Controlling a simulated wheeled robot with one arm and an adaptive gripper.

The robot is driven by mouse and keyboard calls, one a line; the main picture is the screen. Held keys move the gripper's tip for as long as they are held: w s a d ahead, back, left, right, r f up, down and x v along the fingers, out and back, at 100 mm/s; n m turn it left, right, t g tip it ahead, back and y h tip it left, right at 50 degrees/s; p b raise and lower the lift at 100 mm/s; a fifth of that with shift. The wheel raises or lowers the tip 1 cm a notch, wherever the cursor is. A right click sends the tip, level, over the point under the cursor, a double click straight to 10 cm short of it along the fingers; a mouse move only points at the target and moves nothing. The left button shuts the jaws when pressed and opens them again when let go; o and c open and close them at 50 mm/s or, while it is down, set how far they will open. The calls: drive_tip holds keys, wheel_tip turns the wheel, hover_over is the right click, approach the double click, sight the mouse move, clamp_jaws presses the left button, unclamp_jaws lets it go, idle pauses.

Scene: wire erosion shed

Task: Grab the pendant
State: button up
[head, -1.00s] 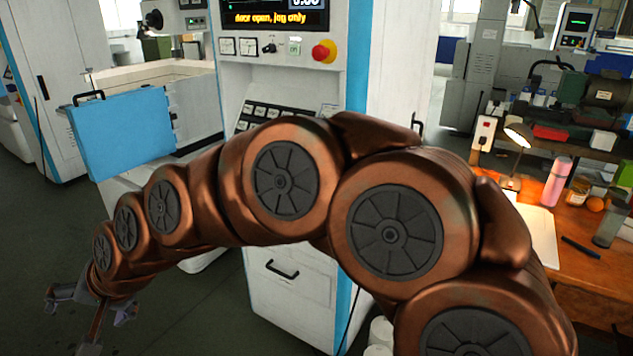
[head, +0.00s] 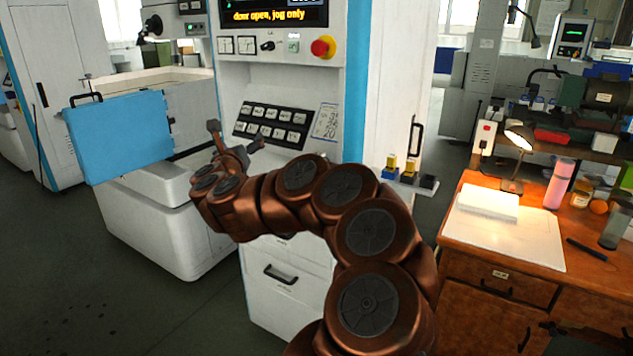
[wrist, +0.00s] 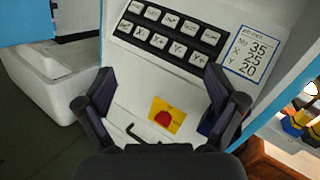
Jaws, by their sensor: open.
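My gripper (head: 235,136) is open and empty, raised in front of the white machine's sloped console. In the wrist view its fingers (wrist: 160,92) stand wide apart. A black keypad (head: 272,123) sits on the console; in the wrist view its keys (wrist: 172,32) lie beyond the fingertips. A red rotary switch on a yellow plate (wrist: 165,116) shows between the fingers, on the white front below the keypad. I cannot pick out a hand-held pendant with certainty in either view; my arm and fingers hide part of the console front.
A blue door panel (head: 118,137) stands open at left. A red emergency stop (head: 323,47) is above the keypad. A small side shelf (head: 412,182) holds yellow, blue and black blocks. At right a wooden desk (head: 465,250) carries a lamp, papers and a pink bottle (head: 558,184). Floor at left is clear.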

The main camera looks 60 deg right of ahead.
drive_tip(key=s+d+f+m+g+h, duration=0.2)
drive_tip(key=s+d+f+m+g, duration=0.5)
drive_tip(key=s+d+m+g, duration=0.4)
drive_tip(key=shift+n+t, duration=0.8)
drive_tip(key=shift+t, duration=0.1)
drive_tip(key=shift+s+d+p, duration=0.2)
drive_tip(key=shift+d+p, duration=0.7)
drive_tip(key=shift+d, duration=1.9)
drive_tip(key=shift+w+d+f, duration=0.1)
drive_tip(key=shift+d+f, duration=0.05)
drive_tip(key=shift+d, duration=0.45)
clamp_jaws()
